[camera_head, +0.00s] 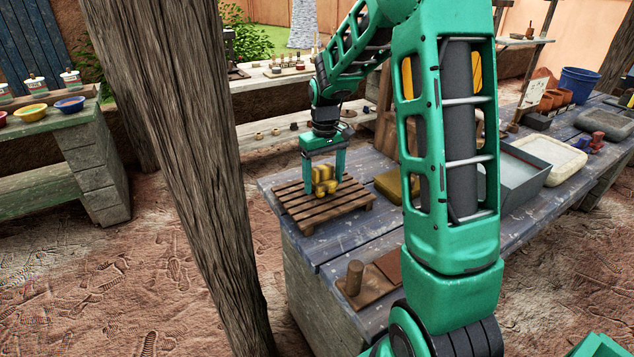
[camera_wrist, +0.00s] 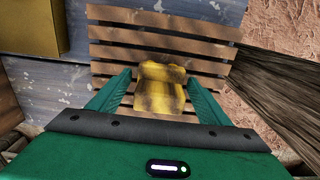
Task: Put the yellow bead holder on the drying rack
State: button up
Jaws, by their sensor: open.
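The yellow bead holder (camera_head: 323,180) stands on the slatted wooden drying rack (camera_head: 353,199) near the left end of the blue workbench. My gripper (camera_head: 324,176) is over the rack with one finger on each side of the holder. In the wrist view the yellow bead holder (camera_wrist: 161,87) sits between the two open fingers, with gaps visible on both sides. The rack's brown slats (camera_wrist: 120,34) spread beneath and beyond it. The holder's underside is hidden.
A yellow box (camera_head: 389,184) stands on the bench right of the rack. A thick wooden post (camera_head: 186,150) rises left of the bench.

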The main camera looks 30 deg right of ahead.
notch_tip(320, 180, up, 12)
jog(key=shift+f, duration=0.1)
jog(key=s+d+m, duration=0.3)
jog(key=s+m, duration=0.1)
jog(key=s, duration=1.5)
jog(key=s+a+f+m, duration=0.1)
jog(key=s+f, duration=0.1)
jog(key=s, duration=0.5)
jog(key=s+a+f+m, duration=0.1)
jog(key=s+a, duration=0.1)
jog(key=s, duration=0.6)
jog(key=shift+f, duration=0.4)
